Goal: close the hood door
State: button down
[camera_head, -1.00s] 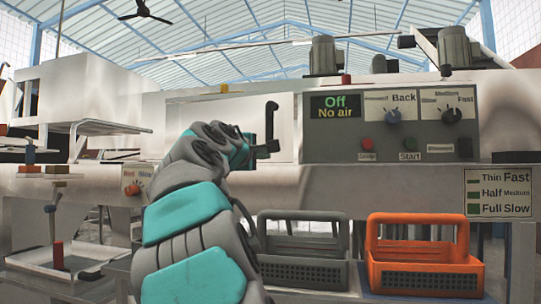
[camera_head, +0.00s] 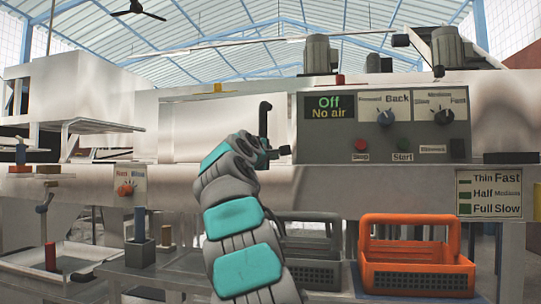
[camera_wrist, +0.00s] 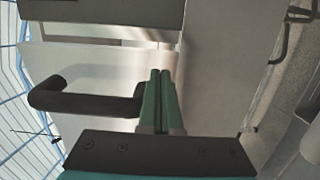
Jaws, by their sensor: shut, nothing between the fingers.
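The hood (camera_head: 220,118) is a pale metal housing with a front panel left of the control box. A black bar handle (camera_head: 264,122) stands upright on it; in the wrist view the handle (camera_wrist: 85,103) lies to the left of my fingers, in front of a pale panel (camera_wrist: 95,62). How far the door stands open I cannot tell. My gripper (camera_wrist: 161,74) is shut and empty, its green fingers close beside one end of the handle; contact is unclear. In the head view my grey and teal arm reaches up to the handle's lower end and hides the fingers.
The control box (camera_head: 383,127) with knobs and an "Off / No air" display is right of the handle. An orange basket (camera_head: 416,250) and a grey basket (camera_head: 310,243) stand below. A shelf (camera_head: 98,126) juts out at left, with a red-topped post (camera_head: 50,255) beneath it.

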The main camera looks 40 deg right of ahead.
jog(key=shift+w+d, duration=0.2)
jog(key=shift+d, duration=0.05)
dwell(0.3)
jog(key=w+d+n+t+p, duration=0.1)
jog(key=w+d+p, duration=0.2)
jog(key=d+p, duration=0.2)
jog(key=shift+w+d+r+y, duration=0.3)
jog(key=shift+a, duration=0.1)
jog(key=s+b+v, duration=0.1)
jog(key=b+v, duration=0.1)
jog(key=v, duration=1.2)
jog(key=shift+d+b, duration=0.25)
jog(key=shift+b, duration=0.05)
jog(key=shift+f, duration=0.1)
